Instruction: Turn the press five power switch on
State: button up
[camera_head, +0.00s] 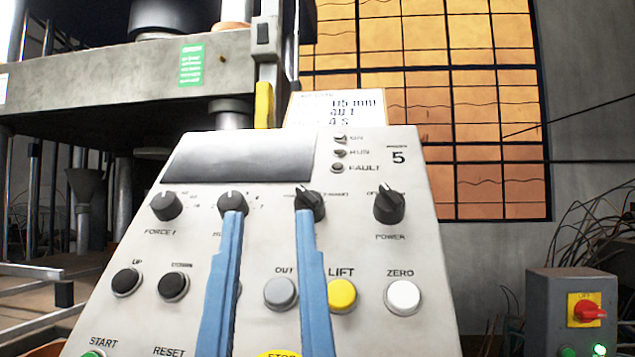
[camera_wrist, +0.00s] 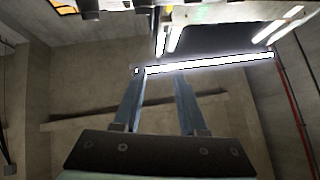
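The power switch (camera_head: 389,204) is a black rotary knob at the right of the knob row, above the word POWER. Its pointer leans up and to the left, toward lettering that seems to start "OF". It sits on the pale sloping panel (camera_head: 371,167) marked 5. My gripper (camera_head: 268,213) shows two blue fingers standing apart, with nothing seen between them. They overlap the panel in the picture, left of the power switch; whether they touch it I cannot tell. The wrist view shows the spread fingers (camera_wrist: 158,76) against a ceiling and a bright lamp.
Other knobs, including FORCE (camera_head: 166,206), share the row. Below are push buttons, including yellow LIFT (camera_head: 342,295) and white ZERO (camera_head: 403,297). The panel screen (camera_head: 240,160) is dark. A grey box with a red switch (camera_head: 588,311) stands at lower right.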

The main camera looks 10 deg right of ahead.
jog(key=o, duration=0.4)
jog(key=w+d+r+g+p, duration=0.1)
jog(key=p, duration=0.4)
jog(key=w+d+r+n+g+p, duration=0.1)
jog(key=w+d+p, duration=0.1)
jog(key=p, duration=0.3)
jog(key=shift+d+g+p, duration=0.1)
jog(key=shift+g+p, duration=0.25)
jog(key=shift+g, duration=0.05)
jog(key=g+h+p, duration=0.2)
jog(key=g+p, duration=0.4)
jog(key=p, duration=2)
send_near(395, 203)
jog(key=shift+n, duration=0.4)
jog(key=w+b, duration=0.2)
jog(key=w, duration=0.1)
jog(key=w+b, duration=0.2)
jog(key=w+d+b, duration=0.1)
jog(key=w+b, duration=0.1)
jog(key=w, duration=0.1)
jog(key=shift+w+r, duration=0.15)
jog(key=shift+w, duration=0.8)
jog(key=shift+c, duration=0.4)
grip_shut()
